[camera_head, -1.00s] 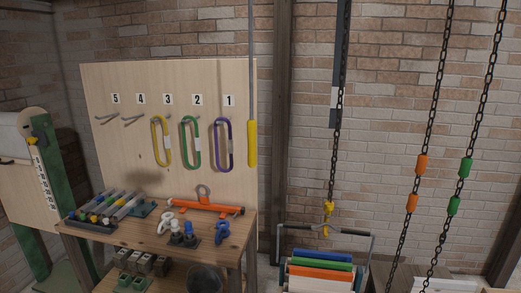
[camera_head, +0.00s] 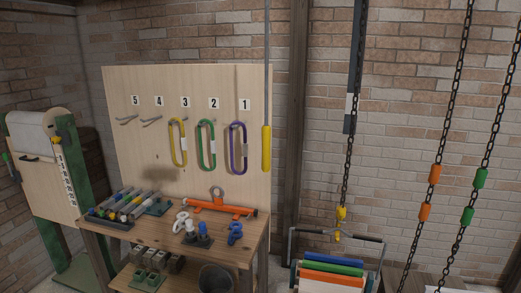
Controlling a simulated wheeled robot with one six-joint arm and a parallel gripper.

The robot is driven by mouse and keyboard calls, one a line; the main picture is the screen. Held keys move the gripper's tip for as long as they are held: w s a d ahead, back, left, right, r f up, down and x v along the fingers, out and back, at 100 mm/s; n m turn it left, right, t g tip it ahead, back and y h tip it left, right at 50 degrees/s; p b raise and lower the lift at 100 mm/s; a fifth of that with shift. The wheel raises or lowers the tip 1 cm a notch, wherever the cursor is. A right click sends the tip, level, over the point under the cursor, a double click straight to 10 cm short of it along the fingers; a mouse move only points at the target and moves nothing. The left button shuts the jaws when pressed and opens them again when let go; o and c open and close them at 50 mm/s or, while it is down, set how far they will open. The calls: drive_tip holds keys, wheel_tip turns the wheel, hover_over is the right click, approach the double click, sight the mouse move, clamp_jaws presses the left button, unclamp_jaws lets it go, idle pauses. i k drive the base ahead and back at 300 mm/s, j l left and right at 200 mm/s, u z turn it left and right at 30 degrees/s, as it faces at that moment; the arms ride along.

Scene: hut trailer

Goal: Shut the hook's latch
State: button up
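A yellow hook (camera_head: 341,214) hangs at the lower end of a dark chain (camera_head: 349,150), right of the wooden post. It is just above the dark bar of a metal frame (camera_head: 352,237), and its lower tip shows around that bar's height. The latch is too small to make out, so I cannot tell whether it is open or shut. I also cannot tell whether the hook touches the bar. My gripper is not in view.
A wooden bench (camera_head: 225,243) holds an orange bar (camera_head: 218,208), shackles and rolled tubes. A pegboard (camera_head: 150,90) with coloured slings stands behind it. Two chains with orange and green sleeves (camera_head: 480,178) hang at right. Rolls in blue, green and orange (camera_head: 333,282) lie under the frame.

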sight(342, 213)
drive_tip(key=i+l, duration=0.2)
drive_tip(key=i, duration=0.65)
drive_tip(key=i+l+z, duration=0.1)
drive_tip(key=i, duration=0.75)
drive_tip(key=l, duration=0.1)
